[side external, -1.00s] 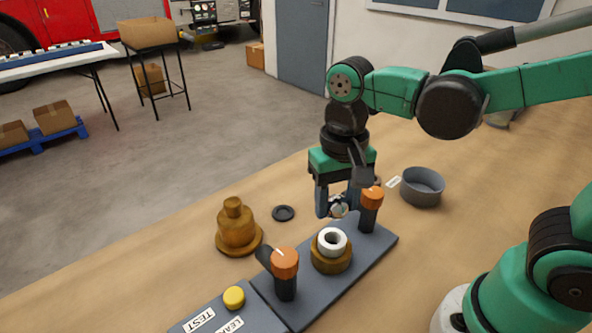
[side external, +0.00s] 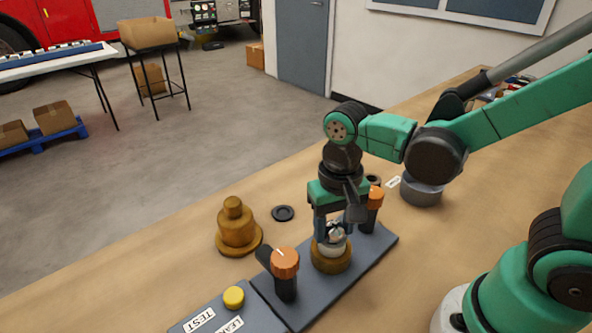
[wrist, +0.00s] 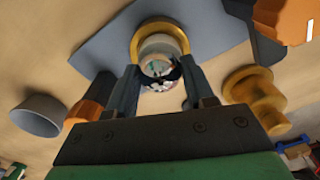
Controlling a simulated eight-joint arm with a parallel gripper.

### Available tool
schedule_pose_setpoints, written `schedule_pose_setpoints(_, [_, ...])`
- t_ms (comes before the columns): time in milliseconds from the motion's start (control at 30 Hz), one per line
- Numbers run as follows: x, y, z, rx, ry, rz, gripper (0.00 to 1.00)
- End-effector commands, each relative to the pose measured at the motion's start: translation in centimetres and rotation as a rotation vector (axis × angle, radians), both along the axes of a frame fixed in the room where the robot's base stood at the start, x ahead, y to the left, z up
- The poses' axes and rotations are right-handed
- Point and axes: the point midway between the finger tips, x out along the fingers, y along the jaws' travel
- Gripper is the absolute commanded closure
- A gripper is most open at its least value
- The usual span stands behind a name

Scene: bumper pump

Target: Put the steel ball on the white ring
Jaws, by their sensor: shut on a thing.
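The steel ball (side external: 335,229) is shiny and sits between the fingers of my gripper (side external: 334,236), which is shut on it. It also shows in the wrist view (wrist: 158,67), with a dark finger on each side. The white ring (side external: 331,250) sits in a brass seat (side external: 330,262) on the grey plate, directly under the ball. In the wrist view the ring (wrist: 160,44) is partly hidden behind the ball. The ball is at or just above the ring's opening; whether they touch, I cannot tell.
Two orange-capped dark posts (side external: 285,263) (side external: 376,194) flank the seat closely. A stepped brass part (side external: 238,230) and a small black ring (side external: 283,213) lie to the left. A grey bowl (side external: 421,194) stands at the right, partly behind my arm. A yellow button (side external: 234,297) is in front.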

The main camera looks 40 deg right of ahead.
Motion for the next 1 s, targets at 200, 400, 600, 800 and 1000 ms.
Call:
schedule_pose_setpoints(200, [0.0,0.0,-0.2,0.000,0.000,0.000,0.21])
schedule_pose_setpoints(400, [0.0,0.0,-0.2,0.000,0.000,0.000,0.21])
schedule_pose_setpoints(600, [0.0,0.0,0.3,0.000,0.000,0.000,0.21])
schedule_pose_setpoints(800, [0.0,0.0,2.5,0.000,0.000,0.000,0.21])
schedule_pose_setpoints(1000, [-0.1,0.0,5.8,0.000,0.000,0.000,0.21])
